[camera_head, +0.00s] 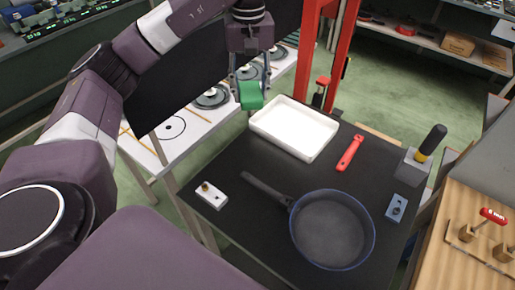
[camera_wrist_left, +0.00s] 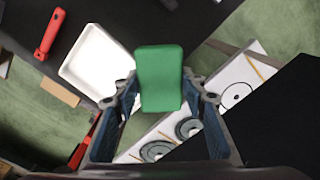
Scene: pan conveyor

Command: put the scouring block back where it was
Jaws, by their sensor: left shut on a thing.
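The green scouring block (camera_head: 250,97) is held between the fingers of my left gripper (camera_head: 248,80), which is shut on it. In the head view it hangs just off the left corner of the white tray (camera_head: 272,118). In the left wrist view the block (camera_wrist_left: 160,78) is upright between the fingertips, and the tray (camera_wrist_left: 92,52) lies beyond it on the left. The tray looks empty. My right gripper does not show in either view.
The dark table holds a frying pan (camera_head: 332,232), a red-handled tool (camera_head: 350,153), a white block (camera_head: 211,195), a blue block (camera_head: 397,207) and a grey holder (camera_head: 413,166). A white conveyor (camera_head: 148,150) with discs runs behind. A red frame (camera_head: 343,55) stands beyond the tray.

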